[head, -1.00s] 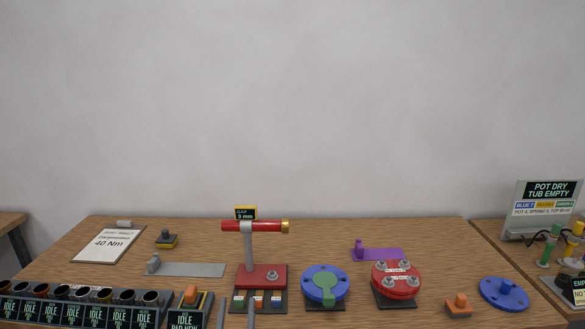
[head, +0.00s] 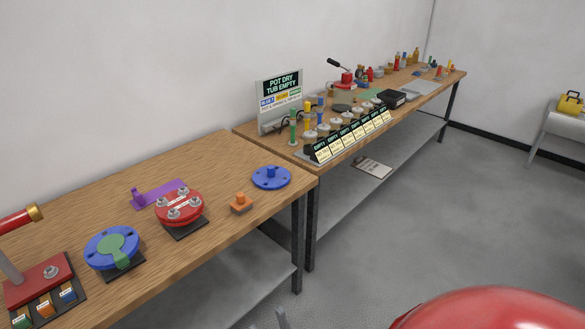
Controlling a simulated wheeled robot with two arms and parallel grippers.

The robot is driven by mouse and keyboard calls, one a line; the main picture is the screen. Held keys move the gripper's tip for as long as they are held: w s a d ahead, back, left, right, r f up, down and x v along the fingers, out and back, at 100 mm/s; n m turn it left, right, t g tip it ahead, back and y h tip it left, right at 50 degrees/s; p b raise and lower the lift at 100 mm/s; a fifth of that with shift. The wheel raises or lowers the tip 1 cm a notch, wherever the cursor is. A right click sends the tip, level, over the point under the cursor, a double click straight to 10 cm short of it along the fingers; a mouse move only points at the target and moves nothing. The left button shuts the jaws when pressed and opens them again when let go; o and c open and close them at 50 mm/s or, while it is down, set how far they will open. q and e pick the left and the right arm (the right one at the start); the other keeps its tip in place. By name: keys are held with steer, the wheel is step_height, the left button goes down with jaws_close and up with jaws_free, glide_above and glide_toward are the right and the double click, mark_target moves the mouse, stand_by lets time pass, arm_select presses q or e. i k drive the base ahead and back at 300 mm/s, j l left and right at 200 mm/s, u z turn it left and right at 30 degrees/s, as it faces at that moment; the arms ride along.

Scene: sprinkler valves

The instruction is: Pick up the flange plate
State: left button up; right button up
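A blue round flange plate (head: 271,177) with holes near its rim and a short blue knob lies flat near the right end of the near table (head: 225,211). Nothing touches it. Two grey finger tips, seemingly of my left gripper (head: 267,322), poke in at the bottom edge. They are apart with nothing between them, well below and in front of the table edge. The rest of that gripper is cut off. My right gripper is not in view.
An orange block (head: 241,204) sits near the plate. A red bolted disc (head: 180,206), a blue disc with a green piece (head: 112,247) and a purple bracket (head: 159,193) are farther left. A second bench with a sign (head: 281,99) and several pots adjoins; open floor lies right.

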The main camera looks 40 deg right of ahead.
mark_target(275, 177)
steer(key=z, duration=0.95)
steer(key=i+j+z, duration=0.1)
